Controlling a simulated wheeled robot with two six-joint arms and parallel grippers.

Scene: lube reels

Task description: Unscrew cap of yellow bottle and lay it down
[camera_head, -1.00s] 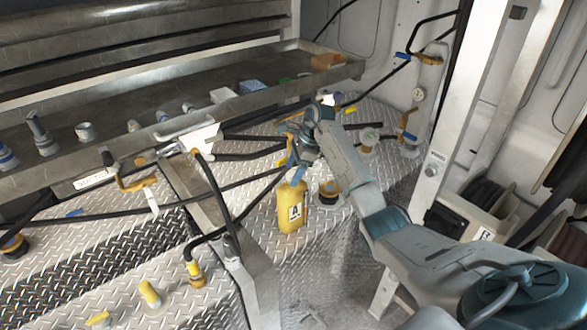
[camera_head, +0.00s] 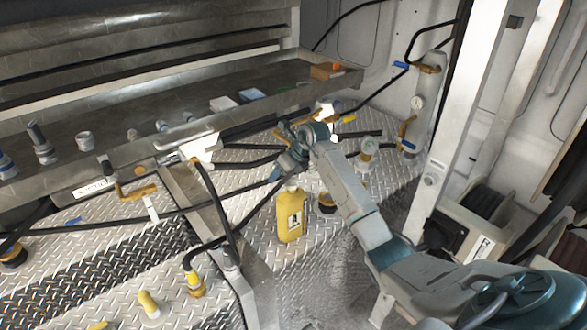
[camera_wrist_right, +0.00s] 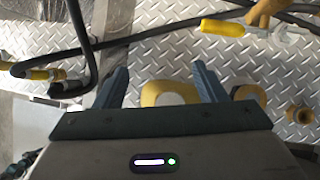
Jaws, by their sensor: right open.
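The yellow bottle (camera_head: 291,216) stands upright on the diamond-plate floor in the head view, with a label bearing a dark letter. Its top shows just below my right gripper (camera_head: 284,174), and I cannot make out the cap clearly. In the right wrist view the yellow bottle (camera_wrist_right: 160,93) is partly visible between the two blue-grey fingers. There my right gripper (camera_wrist_right: 160,75) is open, with nothing between its fingertips. My wrist hides part of the bottle. My left gripper is in neither view.
A black hose (camera_head: 212,200) and a metal post (camera_head: 200,215) stand left of the bottle. A dark, yellow-ringed fitting (camera_head: 327,202) is close on its right, by my arm. A metal shelf (camera_head: 170,105) with small parts runs behind. Yellow-ended hoses (camera_wrist_right: 222,27) lie near the gripper.

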